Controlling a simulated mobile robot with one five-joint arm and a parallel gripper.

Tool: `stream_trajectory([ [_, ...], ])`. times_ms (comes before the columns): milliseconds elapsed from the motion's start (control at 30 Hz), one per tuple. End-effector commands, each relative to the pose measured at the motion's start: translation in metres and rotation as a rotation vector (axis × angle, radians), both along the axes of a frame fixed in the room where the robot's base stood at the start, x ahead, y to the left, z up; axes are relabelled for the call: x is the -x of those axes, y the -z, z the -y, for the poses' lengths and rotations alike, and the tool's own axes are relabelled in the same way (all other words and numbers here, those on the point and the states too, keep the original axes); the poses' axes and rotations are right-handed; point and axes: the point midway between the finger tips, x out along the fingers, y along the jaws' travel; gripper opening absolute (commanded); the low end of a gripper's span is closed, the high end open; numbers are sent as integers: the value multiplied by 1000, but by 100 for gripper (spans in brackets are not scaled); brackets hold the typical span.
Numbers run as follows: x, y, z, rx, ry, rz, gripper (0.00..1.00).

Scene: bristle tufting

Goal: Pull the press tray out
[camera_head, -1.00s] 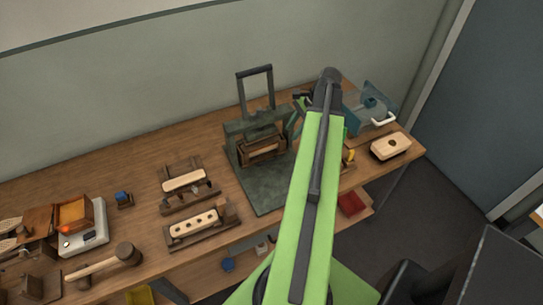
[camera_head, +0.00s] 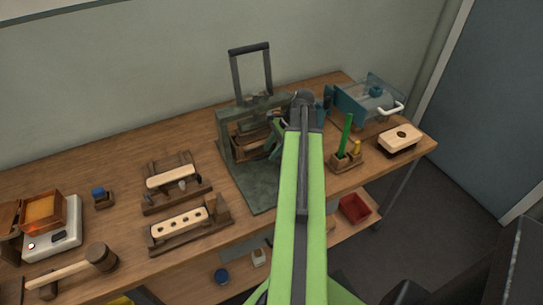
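The press (camera_head: 224,142) is a dark green metal frame on a flat base plate (camera_head: 252,193), with a tall black handle (camera_head: 250,47) upright above it. Inside the frame is a brown wooden tray (camera_head: 243,148), its right part hidden by my arm. My gripper (camera_head: 275,137) is at the right side of the press opening, in front of the tray's right end. The end of my arm partly covers its fingers. I cannot tell whether they are open or shut, or whether they touch the tray.
Left of the press are wooden fixtures (camera_head: 190,240), a mallet (camera_head: 100,257) and a scale (camera_head: 60,243). Right of my arm are a holder (camera_head: 345,161) with a green stick, a blue clear-covered device (camera_head: 366,102) and a wooden block (camera_head: 401,138). The plate's front is bare.

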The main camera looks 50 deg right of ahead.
Motion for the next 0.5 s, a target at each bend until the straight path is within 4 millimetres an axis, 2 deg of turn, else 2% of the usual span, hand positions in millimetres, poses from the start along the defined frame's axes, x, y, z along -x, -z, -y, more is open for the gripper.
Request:
stream_trajectory([
  [233,0,0,0,0,0,0,32],
  [400,0,0,0,0,1,0,10],
  [500,0,0,0,0,1,0,0],
])
